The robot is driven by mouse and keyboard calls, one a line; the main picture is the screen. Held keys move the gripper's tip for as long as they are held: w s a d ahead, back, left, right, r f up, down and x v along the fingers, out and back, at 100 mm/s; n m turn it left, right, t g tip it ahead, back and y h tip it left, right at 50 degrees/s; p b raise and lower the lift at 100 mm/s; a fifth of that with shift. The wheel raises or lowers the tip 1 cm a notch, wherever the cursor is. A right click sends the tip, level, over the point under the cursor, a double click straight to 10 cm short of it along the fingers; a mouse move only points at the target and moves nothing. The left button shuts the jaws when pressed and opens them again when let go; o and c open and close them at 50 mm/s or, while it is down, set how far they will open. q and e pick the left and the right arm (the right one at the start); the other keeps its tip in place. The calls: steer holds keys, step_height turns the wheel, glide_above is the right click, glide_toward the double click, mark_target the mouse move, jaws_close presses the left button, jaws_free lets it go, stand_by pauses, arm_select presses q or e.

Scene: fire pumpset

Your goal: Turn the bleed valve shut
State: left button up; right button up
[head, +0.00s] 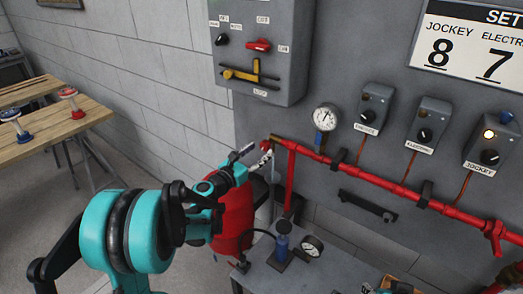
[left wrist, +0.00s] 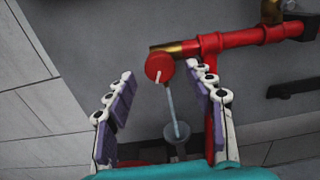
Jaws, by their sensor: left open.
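The bleed valve shows in the left wrist view as a round red knob (left wrist: 159,68) with a white line, by the brass end (left wrist: 180,47) of the red pipe. A thin pale-blue stream (left wrist: 172,110) runs from beneath it to a grey funnel-like cup (left wrist: 178,146). In the head view the knob (head: 265,146) is small and partly hidden by my left gripper (head: 255,155). My left gripper is open, its padded fingers on either side of the knob's line of view, with visible gaps and nothing held. My right gripper is not in view.
The red pipe (head: 375,182) runs right along the grey panel. A pressure gauge (head: 326,117) and several control boxes are above it. A grey bench (head: 300,278) bears a blue device (head: 282,247) and another gauge (head: 312,246). A wooden table (head: 40,128) stands left.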

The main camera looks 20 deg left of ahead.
arm_select(q)
steer(key=shift+x, duration=1.3)
steer(key=c, duration=1.1)
steer(key=shift+c, duration=0.2)
